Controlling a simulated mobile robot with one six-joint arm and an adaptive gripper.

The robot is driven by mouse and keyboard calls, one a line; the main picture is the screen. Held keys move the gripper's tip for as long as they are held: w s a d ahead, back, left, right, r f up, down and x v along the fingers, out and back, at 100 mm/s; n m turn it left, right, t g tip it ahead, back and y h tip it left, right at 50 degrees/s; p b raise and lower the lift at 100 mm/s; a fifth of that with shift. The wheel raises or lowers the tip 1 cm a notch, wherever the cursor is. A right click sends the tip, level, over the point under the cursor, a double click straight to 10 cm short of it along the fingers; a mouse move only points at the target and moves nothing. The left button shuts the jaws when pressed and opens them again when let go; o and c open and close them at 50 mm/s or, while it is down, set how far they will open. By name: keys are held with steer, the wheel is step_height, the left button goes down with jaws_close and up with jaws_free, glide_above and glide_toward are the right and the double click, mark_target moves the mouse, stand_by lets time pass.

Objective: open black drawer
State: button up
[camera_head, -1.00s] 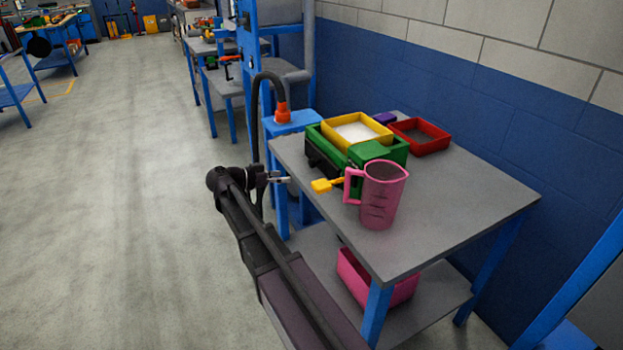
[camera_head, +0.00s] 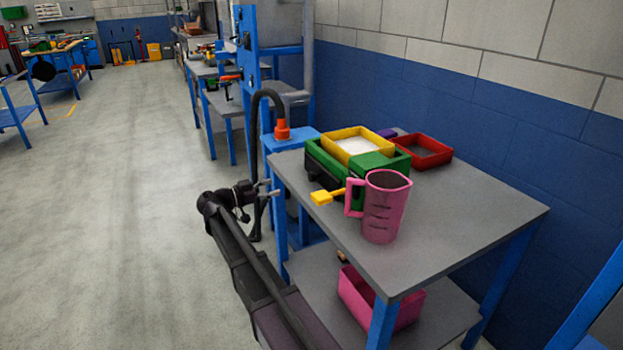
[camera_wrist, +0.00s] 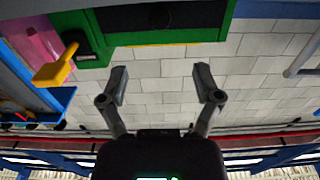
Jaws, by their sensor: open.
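A green box (camera_head: 398,163) stands on the grey table. The black drawer (camera_head: 321,176) shows as a dark front low on the box's left side; its outline is hard to make out. In the wrist view a dark part (camera_wrist: 150,17) shows inside the green frame (camera_wrist: 219,28) at the top edge. My gripper (camera_head: 272,189) is open and empty, left of the table edge and apart from the drawer. Its two spread fingers show in the wrist view (camera_wrist: 160,85), with the green frame beyond them.
A pink jug (camera_head: 384,210) stands in front of the box. A yellow tray (camera_head: 329,143) is on top; a red tray (camera_head: 446,154) lies behind. Floor to the left is clear.

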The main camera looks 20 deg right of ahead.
mark_target(310, 178)
steer(key=d, duration=1.3)
steer(key=shift+w+d, duration=0.25)
steer(key=shift+d, duration=0.1)
jaws_close()
steer(key=shift+s+a, duration=0.1)
steer(key=shift+a, duration=0.05)
